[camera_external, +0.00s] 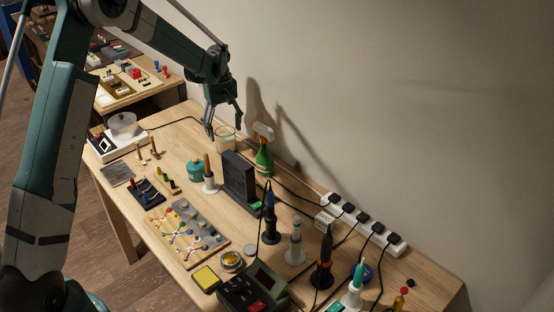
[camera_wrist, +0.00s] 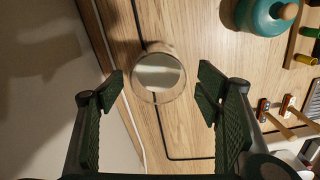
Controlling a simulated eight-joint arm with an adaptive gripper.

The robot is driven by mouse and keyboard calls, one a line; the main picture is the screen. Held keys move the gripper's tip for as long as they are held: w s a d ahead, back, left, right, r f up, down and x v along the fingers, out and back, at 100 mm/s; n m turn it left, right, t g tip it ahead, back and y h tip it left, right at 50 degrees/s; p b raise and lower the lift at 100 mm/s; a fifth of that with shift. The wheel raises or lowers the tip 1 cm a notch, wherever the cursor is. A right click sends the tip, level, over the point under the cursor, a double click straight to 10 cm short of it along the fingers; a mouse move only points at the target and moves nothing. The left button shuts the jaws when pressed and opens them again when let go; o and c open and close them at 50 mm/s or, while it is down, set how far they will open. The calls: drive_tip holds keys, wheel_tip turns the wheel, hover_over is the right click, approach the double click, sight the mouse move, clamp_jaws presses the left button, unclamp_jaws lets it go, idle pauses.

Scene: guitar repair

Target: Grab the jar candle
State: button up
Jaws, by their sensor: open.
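The jar candle (camera_external: 225,138) is a pale glass jar standing on the far part of the wooden table near the wall. In the wrist view it shows from above as a round jar (camera_wrist: 158,76) with a light rim, beyond the fingertips and left of the middle between them. My gripper (camera_external: 224,120) is open and empty, above the jar and close to it in the outside view. Its two fingers (camera_wrist: 165,85) are spread wide in the wrist view, with the left finger nearer the jar. No contact with the jar shows.
A green spray bottle (camera_external: 264,155) stands right of the jar, and a dark upright block (camera_external: 238,180) stands in front. A teal pot (camera_external: 195,170) is to the front left. The wall (camera_wrist: 45,90) is close on one side.

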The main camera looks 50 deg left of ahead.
drive_tip(key=shift+w+f+b, duration=0.15)
drive_tip(key=shift+f+b, duration=0.3)
drive_tip(key=shift+f, duration=2.1)
drive_tip(key=shift+c, duration=0.5)
drive_tip(key=c, duration=1.1)
